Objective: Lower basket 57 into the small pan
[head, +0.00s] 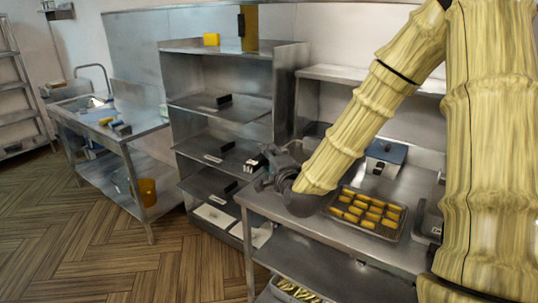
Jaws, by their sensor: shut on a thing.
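My gripper (264,172) is at the left end of the steel counter, in front of the open shelf unit. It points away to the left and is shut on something. My wrist and the small size of the picture hide what it holds. I cannot make out basket 57 by any number or mark. I cannot pick out the small pan with certainty either. A shallow metal tray (402,233) with several yellow-orange pieces lies on the counter, right of my wrist.
The steel counter (330,235) also bears a grey box with a blue top (388,152) at the back. A container of yellow strips (296,291) is below it. The shelf unit (215,80) stands behind. A steel table (140,125) is at left. The wooden floor (80,230) is clear at left.

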